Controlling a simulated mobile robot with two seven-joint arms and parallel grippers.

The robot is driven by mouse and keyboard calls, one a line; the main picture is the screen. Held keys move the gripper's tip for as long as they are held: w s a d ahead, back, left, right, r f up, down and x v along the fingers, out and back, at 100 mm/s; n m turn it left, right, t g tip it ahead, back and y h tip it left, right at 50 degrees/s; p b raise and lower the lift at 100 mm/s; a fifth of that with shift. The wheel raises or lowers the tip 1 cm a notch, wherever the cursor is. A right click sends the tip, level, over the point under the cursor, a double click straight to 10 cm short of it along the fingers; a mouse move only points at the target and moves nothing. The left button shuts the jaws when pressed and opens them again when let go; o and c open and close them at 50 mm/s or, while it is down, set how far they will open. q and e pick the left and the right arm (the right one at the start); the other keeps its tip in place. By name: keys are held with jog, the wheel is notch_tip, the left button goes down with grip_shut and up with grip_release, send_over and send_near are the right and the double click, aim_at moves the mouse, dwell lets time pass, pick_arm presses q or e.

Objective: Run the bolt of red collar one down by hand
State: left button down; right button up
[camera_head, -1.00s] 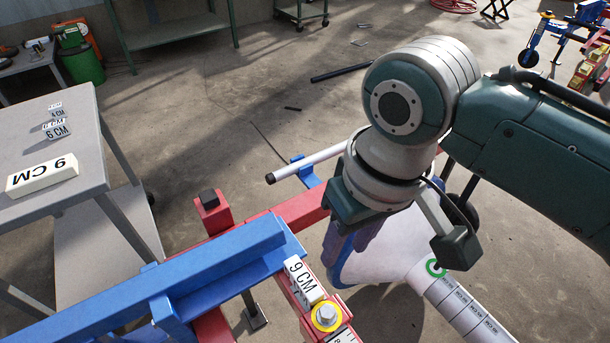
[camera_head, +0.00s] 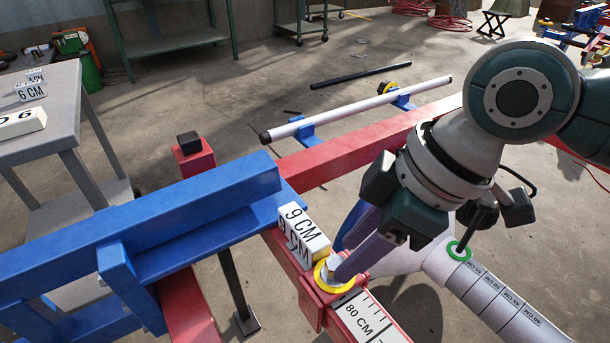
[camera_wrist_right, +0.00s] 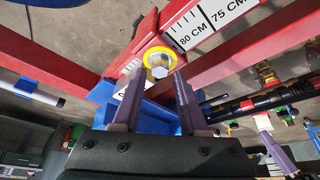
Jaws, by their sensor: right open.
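The bolt (camera_head: 335,262) is a silver hex head in a yellow ring (camera_head: 320,278) on top of a red collar (camera_head: 310,308). The collar sits on a red bar with a white scale reading 80 CM. My right gripper (camera_head: 344,262) is open, with its purple fingertips down at the bolt head. In the right wrist view the bolt head (camera_wrist_right: 158,70) shows between the two open fingertips (camera_wrist_right: 157,76), with the yellow ring (camera_wrist_right: 165,50) just beyond. I cannot tell whether either finger touches it. My left gripper is not in view.
A white 9 CM block (camera_head: 303,228) stands right beside the bolt, against a blue beam (camera_head: 150,220). A white tube with a green ring (camera_head: 459,251) lies to the right. A grey table (camera_head: 60,110) with more blocks stands at the left.

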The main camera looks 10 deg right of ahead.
jog(key=shift+b+x, duration=0.35)
jog(key=shift+x, duration=0.95)
grip_shut()
